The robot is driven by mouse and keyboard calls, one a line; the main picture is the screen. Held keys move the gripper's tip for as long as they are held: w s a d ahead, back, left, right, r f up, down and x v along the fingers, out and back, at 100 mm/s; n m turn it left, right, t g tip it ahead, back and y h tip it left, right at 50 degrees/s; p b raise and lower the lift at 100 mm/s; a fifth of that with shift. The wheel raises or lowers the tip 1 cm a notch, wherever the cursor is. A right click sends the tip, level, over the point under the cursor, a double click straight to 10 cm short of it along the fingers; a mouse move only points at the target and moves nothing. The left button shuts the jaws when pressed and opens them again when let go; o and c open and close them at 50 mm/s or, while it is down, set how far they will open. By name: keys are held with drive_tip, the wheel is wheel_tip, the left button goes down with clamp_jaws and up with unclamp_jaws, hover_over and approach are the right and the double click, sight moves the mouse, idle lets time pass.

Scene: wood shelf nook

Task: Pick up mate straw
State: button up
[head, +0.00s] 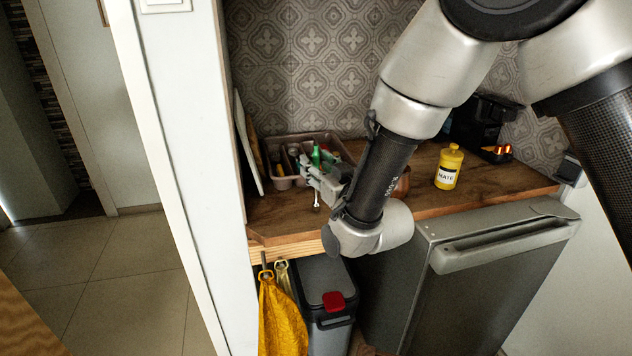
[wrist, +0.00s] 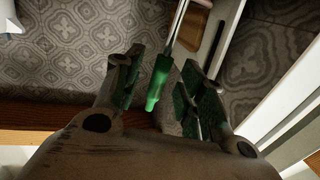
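My gripper (head: 312,178) is at the front of the tray on the counter in the head view. In the wrist view its two green-padded fingers (wrist: 160,75) are apart. A slim item with a green end and a pale metal shaft (wrist: 159,80) lies between them; it may be the mate straw. A gap shows on each side of the green end, so I see no grip on it. In the head view a green piece (head: 316,155) shows just behind my gripper, and a thin silver piece (head: 316,199) shows below it. I cannot tell whether they are one item.
A brownish tray (head: 284,183) with several small items stands at the back left of the wooden counter (head: 431,174). A yellow MATE jar (head: 448,167) stands to the right. A dark appliance (head: 478,122) is behind it. A fridge (head: 465,275) and bin (head: 325,283) are below.

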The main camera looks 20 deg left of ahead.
drive_tip(key=shift+w+a, duration=0.45)
drive_tip(key=shift+w, duration=0.05)
clamp_jaws()
drive_tip(key=shift+r, duration=0.1)
